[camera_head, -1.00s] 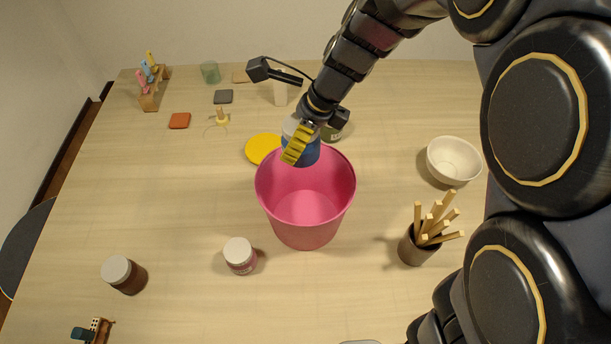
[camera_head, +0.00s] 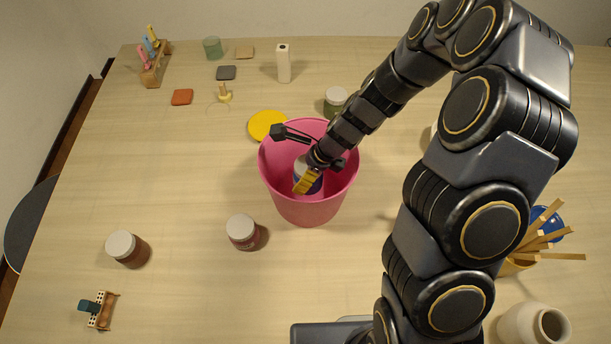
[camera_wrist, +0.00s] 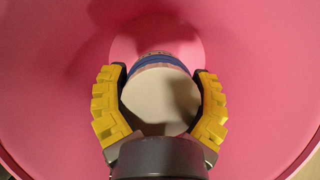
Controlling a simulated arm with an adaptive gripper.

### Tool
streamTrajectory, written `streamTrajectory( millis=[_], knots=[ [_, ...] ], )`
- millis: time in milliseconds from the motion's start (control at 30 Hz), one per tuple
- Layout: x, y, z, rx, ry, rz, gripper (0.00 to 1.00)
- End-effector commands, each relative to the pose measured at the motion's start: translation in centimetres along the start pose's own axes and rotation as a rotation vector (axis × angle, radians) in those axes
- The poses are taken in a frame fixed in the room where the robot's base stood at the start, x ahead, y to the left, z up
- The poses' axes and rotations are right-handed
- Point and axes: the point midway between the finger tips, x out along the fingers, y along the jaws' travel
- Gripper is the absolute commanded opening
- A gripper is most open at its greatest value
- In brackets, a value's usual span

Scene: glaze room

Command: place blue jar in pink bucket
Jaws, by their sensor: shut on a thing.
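The pink bucket (camera_head: 306,208) stands upright near the middle of the table. The blue jar (camera_head: 312,188), with a pale lid, is inside the bucket's mouth, below the rim. My gripper (camera_head: 305,180) reaches down into the bucket and is shut on the jar. In the wrist view, the yellow fingers of my gripper (camera_wrist: 160,103) clasp the jar from both sides, and its pale lid (camera_wrist: 160,98) faces the camera. The pink bucket wall (camera_wrist: 45,70) surrounds them. I cannot tell whether the jar touches the bucket floor.
A green jar (camera_head: 334,102) and a yellow disc (camera_head: 267,125) are close behind the bucket. A white-lidded reddish jar (camera_head: 244,233) stands in front of it, left. A brown jar (camera_head: 128,250) is farther left. Sticks (camera_head: 540,240) and a cream vase (camera_head: 535,326) stand at right.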

Motion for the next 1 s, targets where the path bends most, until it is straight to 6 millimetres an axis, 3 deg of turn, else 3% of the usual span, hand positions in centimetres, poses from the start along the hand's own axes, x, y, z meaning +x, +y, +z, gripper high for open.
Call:
streamTrajectory(
  millis=[267, 500, 900, 933, 1000],
  knots=[
    [1.9, 0.0, -0.8, -0.001, 0.0, 0.001, 0.34],
    [4.8, 0.1, -2.0, 0.002, -0.001, 0.004, 0.34],
    [5.3, -0.1, -2.2, -0.001, -0.001, -0.001, 0.34],
    [5.3, -0.1, -2.2, -0.002, -0.001, -0.001, 0.8],
    [5.3, -0.1, -2.2, -0.002, -0.001, -0.001, 1.0]
  ],
)
